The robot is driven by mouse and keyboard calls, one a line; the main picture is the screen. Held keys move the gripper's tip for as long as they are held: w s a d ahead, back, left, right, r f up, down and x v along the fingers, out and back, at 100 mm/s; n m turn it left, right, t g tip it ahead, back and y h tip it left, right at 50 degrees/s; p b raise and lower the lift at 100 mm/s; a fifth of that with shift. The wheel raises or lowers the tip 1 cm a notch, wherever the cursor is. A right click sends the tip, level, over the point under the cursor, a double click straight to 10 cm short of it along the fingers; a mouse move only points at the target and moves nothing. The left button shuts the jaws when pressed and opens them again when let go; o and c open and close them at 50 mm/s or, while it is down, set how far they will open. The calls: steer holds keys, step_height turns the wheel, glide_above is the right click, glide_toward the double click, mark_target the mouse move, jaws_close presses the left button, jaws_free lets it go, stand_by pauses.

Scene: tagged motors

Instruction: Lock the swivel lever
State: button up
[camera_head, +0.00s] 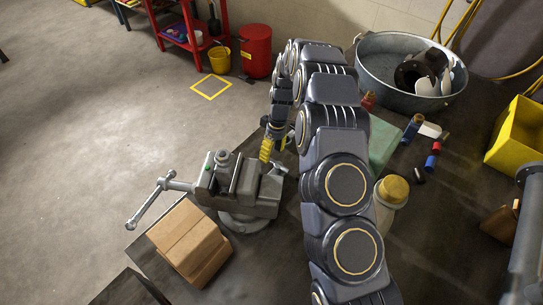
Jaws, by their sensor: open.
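A grey bench vise (240,188) stands at the table's edge, left of my arm. Its long screw handle (148,202) sticks out to the left. A small silver part (278,168) shows at the vise's right side, but I cannot tell whether it is the swivel lever. The vise's round base (243,222) shows below the body. My gripper (266,150) has yellow fingertips and hangs just above and behind the vise's right part. It is open and holds nothing that I can see. I cannot tell whether it touches the vise. My arm hides part of the table.
A white jar with a yellow lid (391,190) stands right of my arm. A metal tub (412,85), small bottles and a yellow bin (517,135) are further right. The floor at left is clear.

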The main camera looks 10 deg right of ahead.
step_height(320, 180, up, 10)
steer(key=w+d, duration=0.1)
steer(key=shift+w+d+f, duration=0.15)
steer(key=shift+d+f, duration=0.1)
